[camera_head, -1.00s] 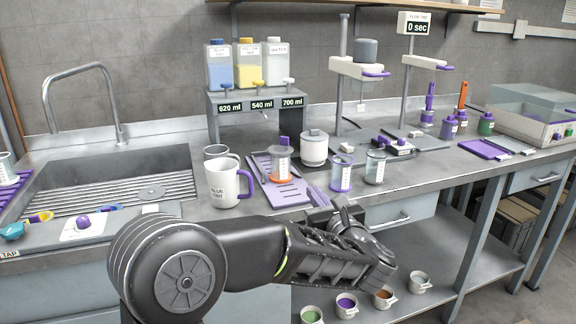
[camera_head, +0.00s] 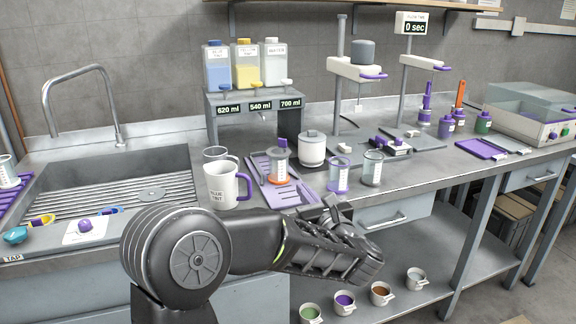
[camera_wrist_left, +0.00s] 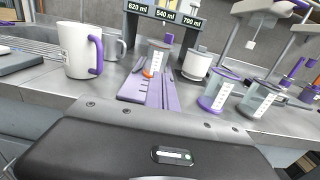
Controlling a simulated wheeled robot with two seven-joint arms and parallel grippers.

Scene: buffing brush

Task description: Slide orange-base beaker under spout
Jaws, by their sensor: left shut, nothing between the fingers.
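The orange-base beaker (camera_head: 279,166) stands upright on the purple slotted tray (camera_head: 290,198), in front of the dispenser stand (camera_head: 213,118); it also shows in the left wrist view (camera_wrist_left: 152,68). Three bottles with taps sit on the stand: blue (camera_head: 217,65), yellow (camera_head: 247,66) and clear water (camera_head: 275,66). The blue tap (camera_head: 228,88) is one spout; the beaker is forward of the stand, not beneath it. My right gripper is out of view.
A white mug (camera_head: 222,186) with a purple handle and a glass beaker stand left of the tray. A white lidded pot (camera_head: 312,149) stands right of the orange-base beaker. Two more beakers (camera_head: 339,176) (camera_head: 372,168) stand further right. The sink (camera_head: 110,165) is left.

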